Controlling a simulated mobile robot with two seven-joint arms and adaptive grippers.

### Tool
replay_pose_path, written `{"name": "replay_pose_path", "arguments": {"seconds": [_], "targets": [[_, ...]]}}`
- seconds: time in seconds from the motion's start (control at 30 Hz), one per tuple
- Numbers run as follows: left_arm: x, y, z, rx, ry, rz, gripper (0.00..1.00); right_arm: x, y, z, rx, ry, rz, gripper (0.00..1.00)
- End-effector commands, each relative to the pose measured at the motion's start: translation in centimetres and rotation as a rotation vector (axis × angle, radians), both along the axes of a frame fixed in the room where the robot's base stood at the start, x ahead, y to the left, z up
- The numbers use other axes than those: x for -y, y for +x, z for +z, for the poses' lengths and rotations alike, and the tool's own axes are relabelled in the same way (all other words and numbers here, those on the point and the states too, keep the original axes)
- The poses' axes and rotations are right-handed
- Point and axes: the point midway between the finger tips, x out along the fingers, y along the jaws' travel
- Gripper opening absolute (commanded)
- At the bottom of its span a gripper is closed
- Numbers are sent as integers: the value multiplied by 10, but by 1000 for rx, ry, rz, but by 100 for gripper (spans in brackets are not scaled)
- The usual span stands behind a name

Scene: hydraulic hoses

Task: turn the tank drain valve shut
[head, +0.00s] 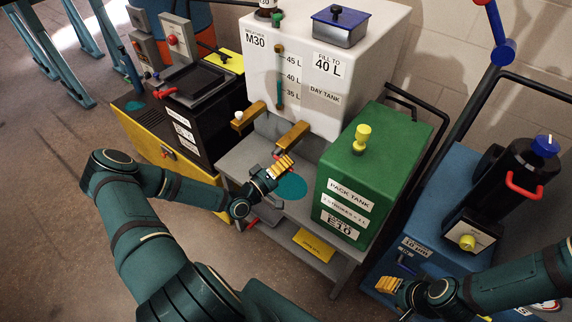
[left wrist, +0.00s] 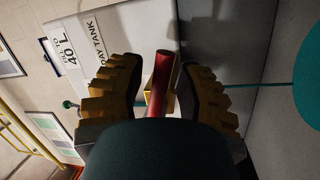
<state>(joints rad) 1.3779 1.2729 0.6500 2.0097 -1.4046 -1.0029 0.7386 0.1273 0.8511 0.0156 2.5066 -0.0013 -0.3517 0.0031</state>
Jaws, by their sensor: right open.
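The white day tank (head: 325,70) stands at the back centre, with two brass-coloured outlets low on its front. The right outlet (head: 294,136) has a red handle (head: 277,152) near its end, which looks like the drain valve. My left gripper (head: 283,165) is at this handle. In the left wrist view the red handle (left wrist: 163,72) lies between the two spread fingers, with gaps on both sides. The lower end of the handle is hidden behind the gripper body. My right gripper (head: 389,285) is open and empty at the lower right, over the blue unit.
The left outlet (head: 248,117) has a white knob. A green pack tank (head: 370,175) stands close right of my left gripper. A grey stand (head: 240,165) with a teal patch (head: 290,187) lies below. A black and yellow unit (head: 185,120) is at left.

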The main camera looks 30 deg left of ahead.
Motion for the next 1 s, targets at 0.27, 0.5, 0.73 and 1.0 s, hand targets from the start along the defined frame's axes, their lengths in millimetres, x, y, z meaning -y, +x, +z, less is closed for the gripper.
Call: {"name": "replay_pose_path", "arguments": {"seconds": [0.27,0.5,0.73,1.0], "targets": [[0,0,0,-1,-3,1,0,0,0,-1,0,0,0,47],[2,0,5,-13,-183,-1,0,0,3,-22,8,-1,-2,47],[2,-1,14,-26,-327,1,0,1,5,-28,13,-3,-3,47],[2,0,16,-25,-330,1,0,1,5,-27,13,-3,-3,47]]}}
